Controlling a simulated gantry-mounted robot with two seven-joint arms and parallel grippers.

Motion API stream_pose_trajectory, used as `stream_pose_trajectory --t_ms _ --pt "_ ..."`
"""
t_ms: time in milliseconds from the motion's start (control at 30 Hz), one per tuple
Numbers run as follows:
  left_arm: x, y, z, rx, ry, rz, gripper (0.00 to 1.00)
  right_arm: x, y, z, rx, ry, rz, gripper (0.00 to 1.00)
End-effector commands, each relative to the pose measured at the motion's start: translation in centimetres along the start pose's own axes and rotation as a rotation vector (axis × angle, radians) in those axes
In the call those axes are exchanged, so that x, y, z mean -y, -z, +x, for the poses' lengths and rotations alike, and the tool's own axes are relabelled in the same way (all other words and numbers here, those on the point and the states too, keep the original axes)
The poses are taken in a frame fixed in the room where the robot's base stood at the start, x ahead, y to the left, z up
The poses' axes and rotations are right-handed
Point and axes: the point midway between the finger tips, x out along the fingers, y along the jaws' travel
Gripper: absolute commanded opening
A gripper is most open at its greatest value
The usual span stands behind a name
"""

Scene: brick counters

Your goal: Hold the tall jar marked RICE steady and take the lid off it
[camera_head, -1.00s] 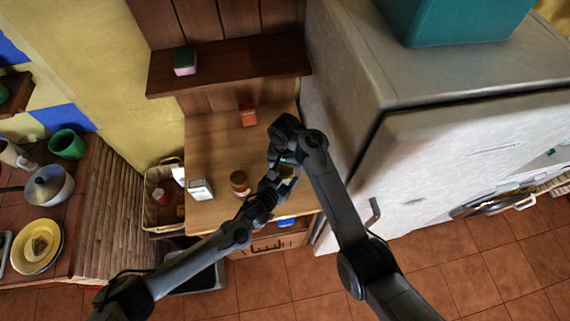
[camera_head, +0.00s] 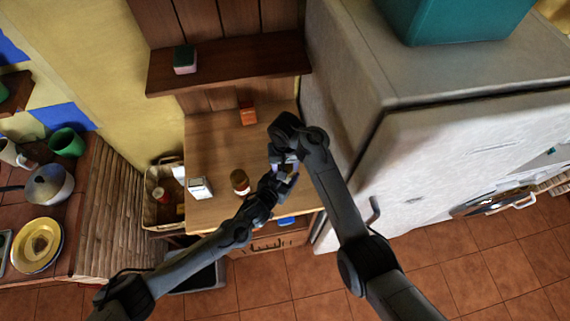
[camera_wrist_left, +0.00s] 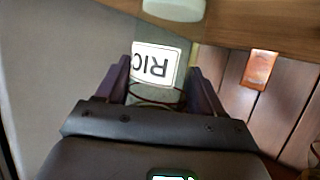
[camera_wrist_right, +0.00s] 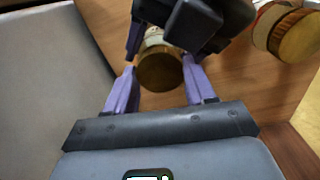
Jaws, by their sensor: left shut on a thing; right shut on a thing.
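The RICE jar (camera_wrist_left: 157,68) is between the fingers of my left gripper (camera_wrist_left: 160,85), its white label upside down in the left wrist view. My left gripper is shut on the jar. In the right wrist view, a round wooden lid (camera_wrist_right: 160,70) sits between the violet fingers of my right gripper (camera_wrist_right: 160,82), which is shut on it. The pale jar shows just beyond the lid, and my left gripper is close above it in that view. I cannot tell whether the lid is still seated. In the head view both grippers meet over the counter and mostly hide the jar.
A second jar with a wooden lid (camera_wrist_right: 298,35) stands nearby; it also shows in the head view (camera_head: 240,181). A white box (camera_head: 200,188) and an orange packet (camera_head: 248,115) are on the wooden counter (camera_head: 215,145). The fridge (camera_head: 440,150) stands close on the right.

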Motion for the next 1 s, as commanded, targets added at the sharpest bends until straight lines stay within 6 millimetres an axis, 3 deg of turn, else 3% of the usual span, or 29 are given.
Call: stream_pose_trajectory --t_ms 33,67,200,533,933,1000 --pt "0.0 0.0 0.0 0.001 0.000 0.000 0.00 0.0 0.0 0.0 0.000 0.000 0.000 0.18" --pt "0.0 0.0 0.0 0.001 0.000 0.000 0.00 0.0 0.0 0.0 0.000 0.000 0.000 0.57" --pt "0.0 0.0 0.0 0.001 0.000 0.000 0.00 0.0 0.0 0.0 0.000 0.000 0.001 0.79" --pt "0.0 0.0 0.0 0.001 0.000 0.000 0.00 0.1 0.0 -0.2 0.000 0.000 0.002 0.80" --pt "0.0 0.0 0.0 0.000 0.000 0.000 0.00 0.1 0.0 -4.1 -0.001 0.001 0.002 0.80" --pt "0.0 0.0 0.0 0.000 0.000 0.000 0.00 0.1 0.0 -4.5 0.000 0.000 0.004 0.75"
